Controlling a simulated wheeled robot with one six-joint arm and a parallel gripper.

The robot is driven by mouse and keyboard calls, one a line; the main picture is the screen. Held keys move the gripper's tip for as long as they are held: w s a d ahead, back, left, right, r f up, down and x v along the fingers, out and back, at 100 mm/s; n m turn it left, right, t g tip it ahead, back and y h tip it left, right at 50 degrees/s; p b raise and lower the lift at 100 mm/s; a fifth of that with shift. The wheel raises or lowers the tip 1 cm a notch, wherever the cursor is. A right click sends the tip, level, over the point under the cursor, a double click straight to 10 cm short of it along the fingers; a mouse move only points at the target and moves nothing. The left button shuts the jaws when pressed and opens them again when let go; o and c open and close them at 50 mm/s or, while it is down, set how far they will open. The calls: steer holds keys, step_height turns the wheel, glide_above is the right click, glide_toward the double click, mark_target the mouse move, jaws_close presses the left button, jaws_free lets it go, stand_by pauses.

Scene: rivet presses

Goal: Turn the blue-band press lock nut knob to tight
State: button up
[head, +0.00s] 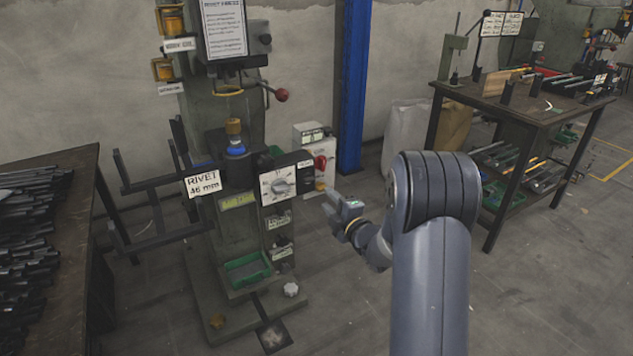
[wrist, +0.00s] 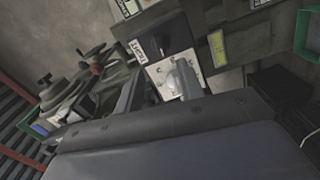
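The press (head: 236,205) stands at the left of the head view, with a blue band (head: 236,149) around its middle post. A white dial panel (head: 267,197) on its front carries a grey knob (head: 280,186); the knob's pointing direction is too small to read. In the wrist view the panel (wrist: 158,72) shows a pale grey knob-like part (wrist: 184,78) and a label reading TIGHT (wrist: 138,50). My gripper (head: 334,209) is right of the panel in the head view, apart from the knob. Its fingers are too small to tell whether open or shut.
A red knob (head: 320,162) on a white box (head: 311,142) is right of the panel. A green tray (head: 247,270) sits low on the press. A blue post (head: 352,85) rises behind. A workbench (head: 530,110) stands at right, and a table with dark rods (head: 40,215) at left.

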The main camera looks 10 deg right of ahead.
mark_target(311, 182)
steer(key=x, duration=0.9)
steer(key=shift+w, duration=0.1)
steer(key=shift+c, duration=0.4)
jaws_close()
